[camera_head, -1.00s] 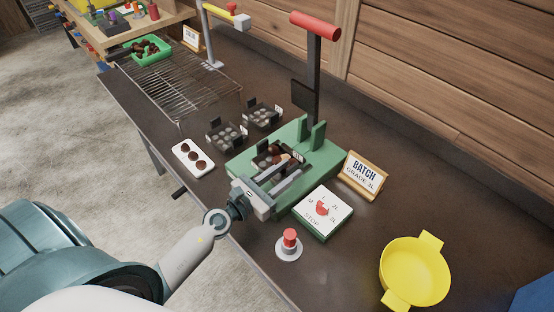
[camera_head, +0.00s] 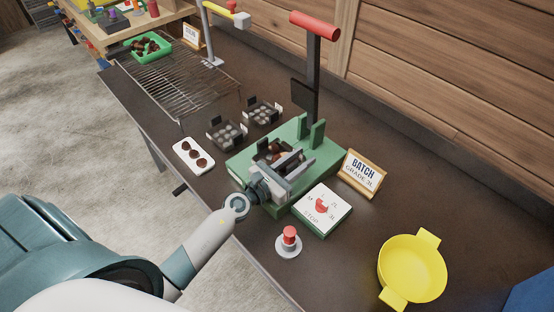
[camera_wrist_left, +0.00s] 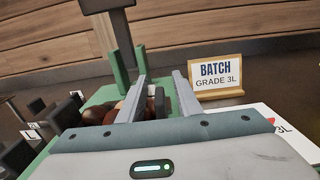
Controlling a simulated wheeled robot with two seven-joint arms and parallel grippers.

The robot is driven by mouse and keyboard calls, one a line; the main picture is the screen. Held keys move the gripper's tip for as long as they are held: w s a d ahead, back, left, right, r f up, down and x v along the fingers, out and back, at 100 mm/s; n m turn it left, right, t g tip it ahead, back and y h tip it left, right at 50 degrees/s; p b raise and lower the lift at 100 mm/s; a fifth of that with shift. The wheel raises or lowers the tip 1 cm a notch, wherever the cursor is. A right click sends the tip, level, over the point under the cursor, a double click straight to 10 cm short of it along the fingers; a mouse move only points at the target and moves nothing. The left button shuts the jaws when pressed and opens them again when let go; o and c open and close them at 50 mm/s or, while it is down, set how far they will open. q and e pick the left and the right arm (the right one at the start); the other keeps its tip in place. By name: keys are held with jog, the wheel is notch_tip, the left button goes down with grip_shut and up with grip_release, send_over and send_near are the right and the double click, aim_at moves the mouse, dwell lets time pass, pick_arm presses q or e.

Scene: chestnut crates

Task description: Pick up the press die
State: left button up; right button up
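The press die (camera_head: 262,155) is a dark tray on the bed of the green press (camera_head: 240,170), with brown chestnuts in it. In the left wrist view the chestnuts (camera_wrist_left: 105,114) show left of my fingers, and a dark upright tab (camera_wrist_left: 159,102) shows between them. My left gripper (camera_head: 292,162) is open over the right part of the die, fingers apart; it also shows in the left wrist view (camera_wrist_left: 162,88). The gripper hides much of the die, and I cannot tell whether the fingers touch it. My right gripper is not in view.
Two similar dark dies (camera_head: 226,134) (camera_head: 262,112) and a white chestnut tray (camera_head: 193,156) lie left. A red-handled press lever (camera_head: 315,27) rises behind. A batch sign (camera_head: 362,173), white dial box (camera_head: 322,209), red button (camera_head: 289,240) and yellow pan (camera_head: 412,268) stand right.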

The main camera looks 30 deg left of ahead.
pick_arm(q)
jog(key=shift+w+d, duration=0.1)
jog(key=shift+w, duration=0.25)
jog(key=shift+c, duration=0.7)
grip_shut()
jog(key=shift+r, duration=0.1)
jog(key=shift+r, duration=0.1)
